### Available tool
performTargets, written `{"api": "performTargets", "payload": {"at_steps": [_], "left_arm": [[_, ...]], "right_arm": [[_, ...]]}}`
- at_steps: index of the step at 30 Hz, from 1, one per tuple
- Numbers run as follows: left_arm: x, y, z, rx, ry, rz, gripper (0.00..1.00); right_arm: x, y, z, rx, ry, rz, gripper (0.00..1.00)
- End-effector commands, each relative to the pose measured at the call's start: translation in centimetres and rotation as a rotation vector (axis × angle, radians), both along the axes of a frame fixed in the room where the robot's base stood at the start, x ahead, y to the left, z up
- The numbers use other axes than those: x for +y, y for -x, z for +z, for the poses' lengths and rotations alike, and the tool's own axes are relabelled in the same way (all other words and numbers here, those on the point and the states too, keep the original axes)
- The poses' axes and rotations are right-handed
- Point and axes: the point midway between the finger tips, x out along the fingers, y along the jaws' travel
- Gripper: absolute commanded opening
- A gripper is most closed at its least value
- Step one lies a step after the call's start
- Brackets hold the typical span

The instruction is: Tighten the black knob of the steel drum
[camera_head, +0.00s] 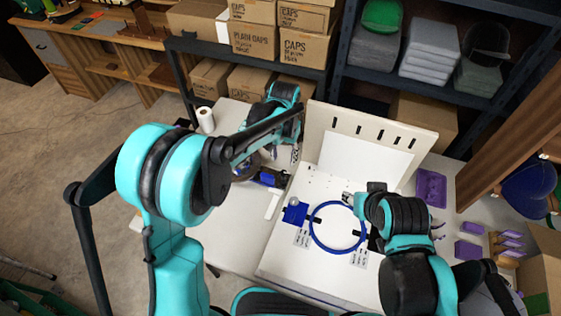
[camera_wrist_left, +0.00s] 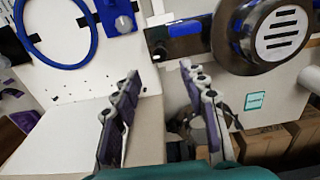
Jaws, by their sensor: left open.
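The steel drum (camera_wrist_left: 246,35), a shiny round body with a slotted pale end, is at the upper right of the left wrist view. In the head view the drum (camera_head: 243,168) is partly hidden behind my left arm. A small dark round part (camera_wrist_left: 158,49), possibly the black knob, sits left of the drum, near a blue block (camera_wrist_left: 184,28). My left gripper (camera_wrist_left: 160,74) is open and empty, its fingertips below that dark part and apart from it. In the head view my left gripper (camera_head: 297,152) points down beside the white panel. My right gripper (camera_head: 352,198) is mostly hidden by its own wrist.
A blue ring (camera_head: 314,238) and a blue block with a silver knob (camera_head: 295,212) are on the white board (camera_head: 280,255). A slotted upright panel (camera_head: 343,125) stands behind. A paper roll (camera_head: 205,119) and purple trays (camera_head: 431,187) stand on the table. Shelves with boxes are behind.

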Motion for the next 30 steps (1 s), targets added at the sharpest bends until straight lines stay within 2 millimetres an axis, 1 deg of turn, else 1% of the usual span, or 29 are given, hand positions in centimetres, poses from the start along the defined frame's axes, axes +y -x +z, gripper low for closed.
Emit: {"api": "performTargets", "payload": {"at_steps": [5, 10, 15, 19, 26, 27, 29, 30], "left_arm": [[-0.1, 0.0, -2.0, 0.002, -0.001, -0.001, 0.43], [0.0, 0.0, -5.0, 0.001, 0.0, 0.0, 0.43], [0.0, 0.0, -7.1, 0.001, 0.0, 0.0, 0.43], [0.0, 0.0, -7.8, 0.001, 0.0, 0.0, 0.43], [0.0, 0.0, -7.8, 0.001, 0.0, 0.0, 0.43], [0.0, 0.0, -7.8, 0.001, 0.0, 0.0, 0.4], [0.0, 0.0, -7.8, 0.001, 0.0, 0.0, 0.25], [0.0, 0.0, -7.8, 0.001, 0.0, 0.0, 0.14]], "right_arm": [[0.0, 0.0, -0.9, 0.0, 0.0, 0.0, 0.4], [0.0, 0.0, -2.0, 0.0, 0.0, 0.0, 0.4], [0.0, 0.0, -2.8, 0.0, 0.0, 0.0, 0.4], [0.0, 0.0, -3.0, 0.0, 0.0, 0.0, 0.4], [0.0, 0.0, -2.9, 0.0, 0.0, 0.0, 0.4], [0.0, 0.0, -2.9, 0.0, 0.0, 0.0, 0.4], [0.0, 0.0, -2.9, 0.0, 0.0, 0.0, 0.4], [0.0, 0.0, -2.9, 0.0, 0.0, 0.0, 0.4]]}}
